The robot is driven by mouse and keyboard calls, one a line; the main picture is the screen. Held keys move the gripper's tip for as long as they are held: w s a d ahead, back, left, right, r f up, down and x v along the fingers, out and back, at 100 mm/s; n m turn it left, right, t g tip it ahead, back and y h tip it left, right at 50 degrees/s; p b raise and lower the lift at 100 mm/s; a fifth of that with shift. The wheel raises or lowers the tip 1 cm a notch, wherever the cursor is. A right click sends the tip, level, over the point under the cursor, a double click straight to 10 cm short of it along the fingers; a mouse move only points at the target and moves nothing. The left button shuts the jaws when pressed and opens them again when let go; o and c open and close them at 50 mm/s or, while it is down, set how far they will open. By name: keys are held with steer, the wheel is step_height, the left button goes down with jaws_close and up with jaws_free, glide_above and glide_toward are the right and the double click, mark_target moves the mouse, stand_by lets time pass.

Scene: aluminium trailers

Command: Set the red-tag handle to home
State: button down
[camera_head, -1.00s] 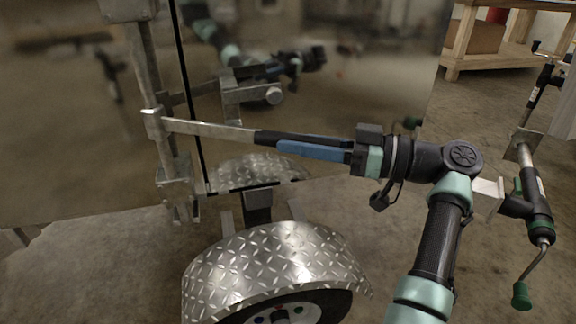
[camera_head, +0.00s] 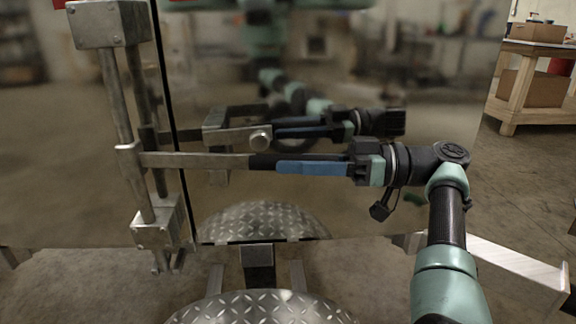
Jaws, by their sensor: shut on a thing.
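A metal lever handle (camera_head: 200,160) reaches right from a collar on the upright lock rod (camera_head: 122,130) and lies nearly level. Its dark grip (camera_head: 263,161) enters my gripper (camera_head: 283,167). The gripper's blue-padded fingers are shut on that grip from the right. A metal catch bracket (camera_head: 217,136) with a round knob stands on the shiny door panel behind the handle. The handle crosses in front of its lower part; I cannot tell whether it touches. A small red patch (camera_head: 57,3) is cut off at the top left; I cannot read it as a tag.
The mirror-like trailer panel (camera_head: 400,80) reflects my arm and the handle. A diamond-plate fender (camera_head: 258,306) lies below. A metal beam (camera_head: 515,270) juts out at lower right. A wooden bench (camera_head: 517,90) with boxes stands at back right.

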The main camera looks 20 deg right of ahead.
stand_by(0.4)
steer(key=c, duration=0.6)
jaws_free()
steer(key=shift+a, duration=0.1)
